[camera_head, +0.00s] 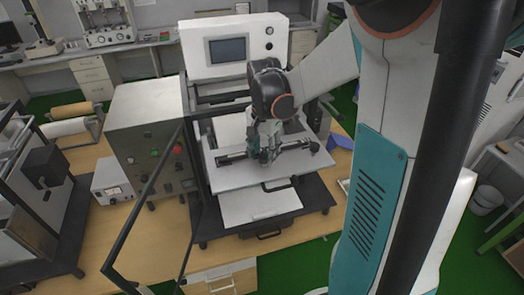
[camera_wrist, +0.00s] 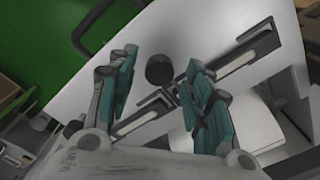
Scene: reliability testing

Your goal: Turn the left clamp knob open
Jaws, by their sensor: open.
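A white platform (camera_head: 225,176) of the test machine bears black slotted clamp bars. One bar (camera_head: 232,158) shows left of my gripper (camera_head: 262,152) in the head view, another (camera_head: 296,146) to its right. In the wrist view, my gripper (camera_wrist: 160,62) is open, with its teal-padded fingers apart. A round black knob (camera_wrist: 159,70) shows between the fingertips; I cannot tell whether they touch it. One slotted bar (camera_wrist: 142,119) lies partly behind the fingers, another (camera_wrist: 245,54) to the upper right. In the head view the gripper hides the knob.
A grey control box (camera_head: 145,130) with buttons stands left of the machine. An open framed door (camera_head: 150,195) stands in front of it. The machine's white head with a screen (camera_head: 228,50) rises behind. A lower white plate (camera_head: 258,204) juts out in front.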

